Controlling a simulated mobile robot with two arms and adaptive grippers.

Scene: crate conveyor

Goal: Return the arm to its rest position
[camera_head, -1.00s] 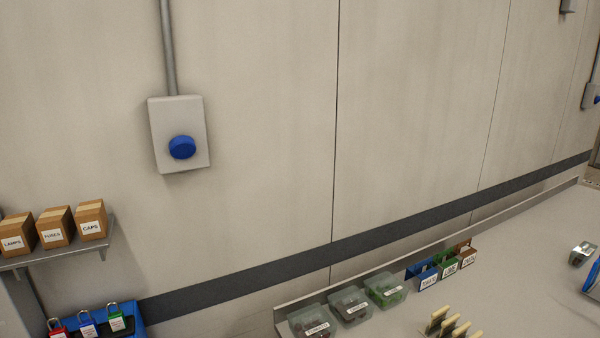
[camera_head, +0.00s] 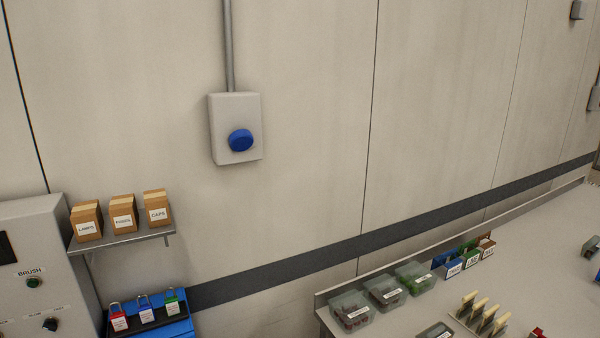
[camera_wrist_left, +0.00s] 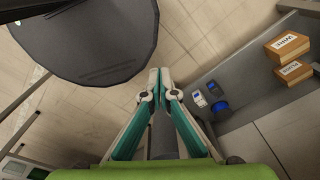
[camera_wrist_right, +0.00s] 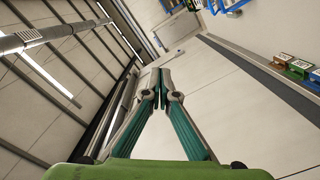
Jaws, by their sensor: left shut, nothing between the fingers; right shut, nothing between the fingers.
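My left gripper (camera_wrist_left: 159,88) is shut and empty in the left wrist view, with floor tiles and a grey shelf behind it. My right gripper (camera_wrist_right: 161,88) is shut and empty in the right wrist view, in front of a plain wall panel. Neither gripper nor arm shows in the head view. The fingers of both grippers touch nothing that I can see.
The head view shows a wall box with a blue button (camera_head: 240,140), a shelf (camera_head: 125,243) with cartons, a control cabinet (camera_head: 40,265), and a counter (camera_head: 545,240) with bins. A dark rounded panel (camera_wrist_left: 95,40) is at upper left.

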